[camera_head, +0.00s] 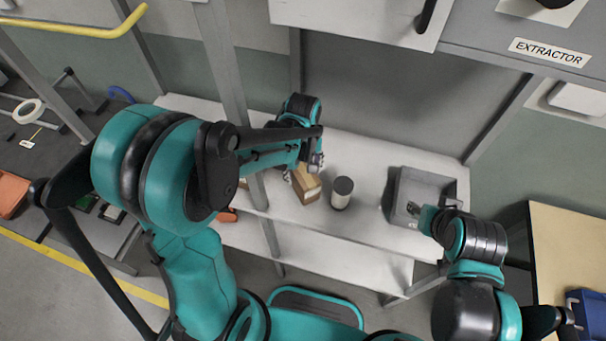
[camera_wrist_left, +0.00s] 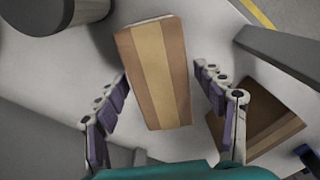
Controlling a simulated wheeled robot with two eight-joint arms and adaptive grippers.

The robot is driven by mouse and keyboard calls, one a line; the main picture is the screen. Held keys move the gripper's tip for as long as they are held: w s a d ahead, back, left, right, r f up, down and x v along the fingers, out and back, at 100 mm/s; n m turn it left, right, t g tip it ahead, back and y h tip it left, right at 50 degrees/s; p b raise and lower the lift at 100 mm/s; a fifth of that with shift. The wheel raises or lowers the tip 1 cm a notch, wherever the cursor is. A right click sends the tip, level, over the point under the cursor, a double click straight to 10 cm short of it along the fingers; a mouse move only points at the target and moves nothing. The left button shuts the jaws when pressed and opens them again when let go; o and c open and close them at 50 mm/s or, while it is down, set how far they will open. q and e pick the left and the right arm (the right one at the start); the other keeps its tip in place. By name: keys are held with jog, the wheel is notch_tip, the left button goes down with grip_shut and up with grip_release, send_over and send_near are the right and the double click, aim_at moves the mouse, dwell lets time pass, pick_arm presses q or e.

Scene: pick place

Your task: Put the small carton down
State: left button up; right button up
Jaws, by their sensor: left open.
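The small carton (camera_head: 308,188), brown with a paler tape band, sits on the white shelf (camera_head: 365,222), left of a dark-topped cylinder. In the left wrist view the carton (camera_wrist_left: 157,72) lies between the two fingers of my left gripper (camera_wrist_left: 160,88), with a visible gap on each side. My left gripper (camera_head: 303,174) is open, just above and behind the carton in the head view. My right gripper (camera_head: 426,213) is at the grey bin's front right; its fingers are too small to read.
The cylinder (camera_head: 342,192) stands close right of the carton, and the grey open bin (camera_head: 400,205) is farther right. A second brown box (camera_wrist_left: 262,122) lies beside the right finger in the left wrist view. A shelf post (camera_head: 228,70) rises at the left.

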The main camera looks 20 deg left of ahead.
pick_arm(q)
notch_tip(320, 180, up, 9)
jog(key=shift+p, duration=0.85)
pick_arm(e)
notch_tip(320, 180, up, 2)
jog(key=shift+r, duration=0.1)
pick_arm(q)
jog(key=shift+s, duration=0.1)
pick_arm(e)
jog(key=shift+s, duration=0.1)
